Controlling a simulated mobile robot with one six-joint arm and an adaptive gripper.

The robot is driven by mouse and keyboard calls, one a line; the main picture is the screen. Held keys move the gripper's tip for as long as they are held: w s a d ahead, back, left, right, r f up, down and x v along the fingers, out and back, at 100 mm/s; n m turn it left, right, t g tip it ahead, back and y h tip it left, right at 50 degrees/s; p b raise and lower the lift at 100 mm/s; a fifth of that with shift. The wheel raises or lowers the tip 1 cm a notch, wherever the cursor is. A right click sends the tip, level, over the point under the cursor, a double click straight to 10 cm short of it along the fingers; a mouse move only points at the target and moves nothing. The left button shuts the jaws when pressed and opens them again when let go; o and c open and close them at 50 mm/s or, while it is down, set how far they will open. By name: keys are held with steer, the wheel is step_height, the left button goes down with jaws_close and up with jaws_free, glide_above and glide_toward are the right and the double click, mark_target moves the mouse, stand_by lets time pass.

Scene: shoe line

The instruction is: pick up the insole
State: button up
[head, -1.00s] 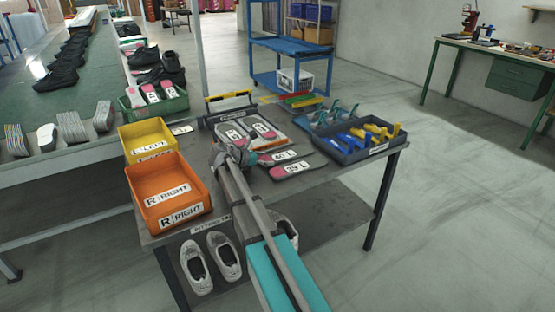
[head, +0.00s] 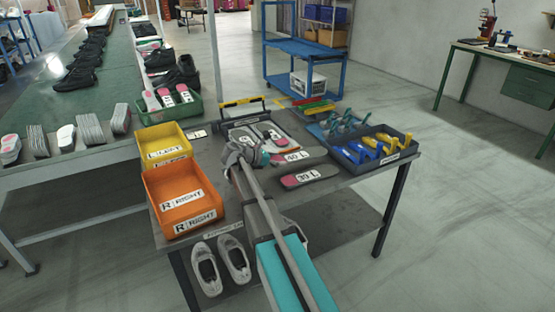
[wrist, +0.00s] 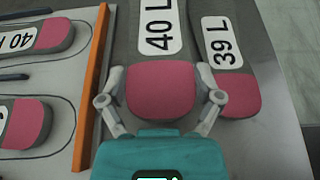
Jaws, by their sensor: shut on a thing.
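The insole labelled 40 L (wrist: 160,100) has a pink heel and a dark grey front. My gripper (wrist: 162,82) is shut on its heel, one finger on each side, in the wrist view. In the head view this insole (head: 294,157) points right from my gripper (head: 264,157) and looks raised slightly above the table. A second insole, 39 L (wrist: 236,92), lies just to its right in the wrist view. In the head view the 39 L insole (head: 310,176) lies flat on the table.
A tray with an orange edge (wrist: 92,85) holds two more insoles to the left in the wrist view. An orange RIGHT bin (head: 185,202) and a yellow LEFT bin (head: 163,142) stand left. A dark bin of coloured tools (head: 372,150) stands right.

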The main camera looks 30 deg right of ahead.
steer(key=s+a+r+p, duration=0.2)
steer(key=s+r+p, duration=0.6)
steer(key=s, duration=0.5)
steer(key=shift+r, duration=0.55)
steer(key=shift+s, duration=0.1)
steer(key=shift+a, duration=0.1)
